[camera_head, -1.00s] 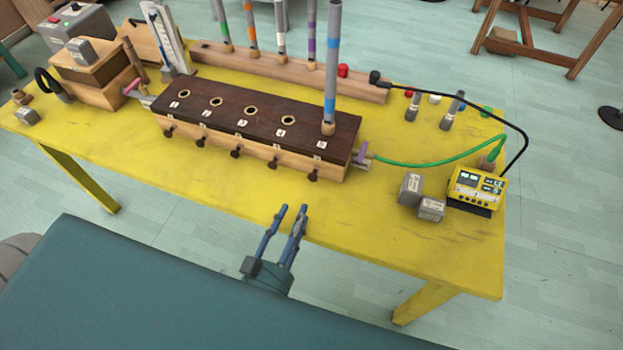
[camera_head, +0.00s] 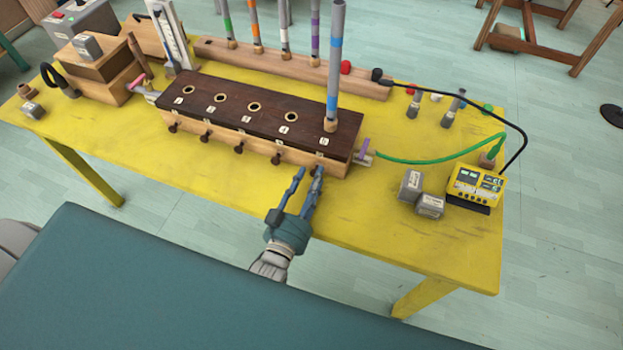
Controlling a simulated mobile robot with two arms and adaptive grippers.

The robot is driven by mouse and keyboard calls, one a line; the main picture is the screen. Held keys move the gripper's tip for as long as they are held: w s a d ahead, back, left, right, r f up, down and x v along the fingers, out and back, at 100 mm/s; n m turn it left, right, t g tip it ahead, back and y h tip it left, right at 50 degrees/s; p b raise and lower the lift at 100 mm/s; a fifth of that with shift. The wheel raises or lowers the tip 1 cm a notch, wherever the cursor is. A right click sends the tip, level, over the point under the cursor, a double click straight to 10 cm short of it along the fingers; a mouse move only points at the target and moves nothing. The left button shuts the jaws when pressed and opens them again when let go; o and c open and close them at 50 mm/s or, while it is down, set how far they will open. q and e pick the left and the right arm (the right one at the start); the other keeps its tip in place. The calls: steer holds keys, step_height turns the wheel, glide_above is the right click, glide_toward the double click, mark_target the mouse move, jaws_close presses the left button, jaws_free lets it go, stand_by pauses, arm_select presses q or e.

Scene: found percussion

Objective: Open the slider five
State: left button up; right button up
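A long wooden box (camera_head: 180,147) with a dark brown top (camera_head: 228,106) stands on the yellow table. Its top has several round holes with small numbered labels. Dark slider knobs, such as the one at the far left (camera_head: 173,128), stick out of its front side. A grey tube with blue bands (camera_head: 334,70) stands upright at the box's right end, by label five. My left gripper (camera_head: 307,176) is in front of the box's right end, fingers apart and pointing at it. Its right fingertip overlaps the slider five knob, which is mostly hidden; I cannot tell whether they touch.
Two grey weights (camera_head: 411,186) and a yellow meter (camera_head: 475,187) are on the right. A green hose (camera_head: 430,162) runs from the box's right end. A rail of banded tubes (camera_head: 290,67) stands behind. The table's front strip (camera_head: 220,166) is clear.

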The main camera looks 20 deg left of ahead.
arm_select(q)
jaws_close()
steer(key=shift+s+r+p, duration=0.1)
steer(key=shift+s+p, duration=0.45)
steer(key=shift+s, duration=0.9)
steer(key=shift+o, duration=0.5)
jaws_free()
steer(key=s, duration=1.2)
steer(key=shift+a, duration=0.25)
